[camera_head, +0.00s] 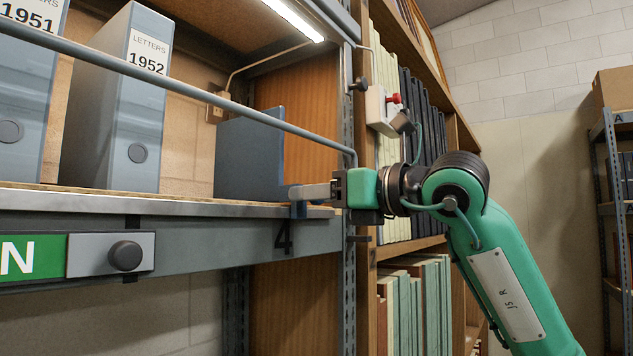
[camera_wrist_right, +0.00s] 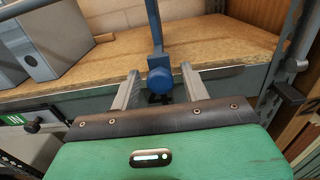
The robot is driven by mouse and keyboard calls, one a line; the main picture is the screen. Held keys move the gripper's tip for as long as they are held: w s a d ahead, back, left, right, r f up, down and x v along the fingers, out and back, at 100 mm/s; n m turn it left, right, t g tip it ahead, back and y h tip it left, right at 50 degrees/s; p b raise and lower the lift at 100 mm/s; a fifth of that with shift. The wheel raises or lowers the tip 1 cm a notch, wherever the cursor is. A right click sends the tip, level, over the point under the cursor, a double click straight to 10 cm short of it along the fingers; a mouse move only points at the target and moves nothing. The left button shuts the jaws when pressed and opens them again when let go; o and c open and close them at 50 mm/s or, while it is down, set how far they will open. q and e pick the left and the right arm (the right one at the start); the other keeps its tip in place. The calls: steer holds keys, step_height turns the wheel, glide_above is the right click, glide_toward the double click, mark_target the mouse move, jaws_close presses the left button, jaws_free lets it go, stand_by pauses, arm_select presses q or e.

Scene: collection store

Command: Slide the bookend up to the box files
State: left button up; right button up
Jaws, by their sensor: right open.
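The blue bookend (camera_head: 245,150) stands upright on the shelf, to the right of the grey box files marked 1951 (camera_head: 22,90) and 1952 (camera_head: 125,110). A gap of bare shelf lies between the bookend and file 1952. In the wrist view, the bookend (camera_wrist_right: 154,25) shows edge-on with a blue knob (camera_wrist_right: 160,79) at its front foot. My right gripper (camera_head: 300,191) is at the shelf's front edge. Its fingers are open, one on each side of the knob; I cannot tell whether they touch it. My left gripper is not in view.
A grey rail (camera_head: 200,95) slants across the shelf front above the gripper. The shelf lip (camera_head: 200,240) carries a green label and a dark knob (camera_head: 125,256). A metal upright (camera_head: 348,90) and a white box with a red knob (camera_head: 382,110) are close to my right arm.

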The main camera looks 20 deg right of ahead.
steer(key=shift+w+a, duration=0.15)
steer(key=shift+w, duration=0.1)
jaws_close()
steer(key=shift+s+a+f+b, duration=0.2)
steer(key=shift+s+a+b, duration=0.15)
steer(key=shift+a+b, duration=0.05)
steer(key=s+a+b, duration=0.7)
steer(key=s+a, duration=0.4)
steer(key=a, duration=0.3)
steer(key=shift+r+b, duration=0.2)
steer(key=shift+b, duration=0.2)
jaws_free()
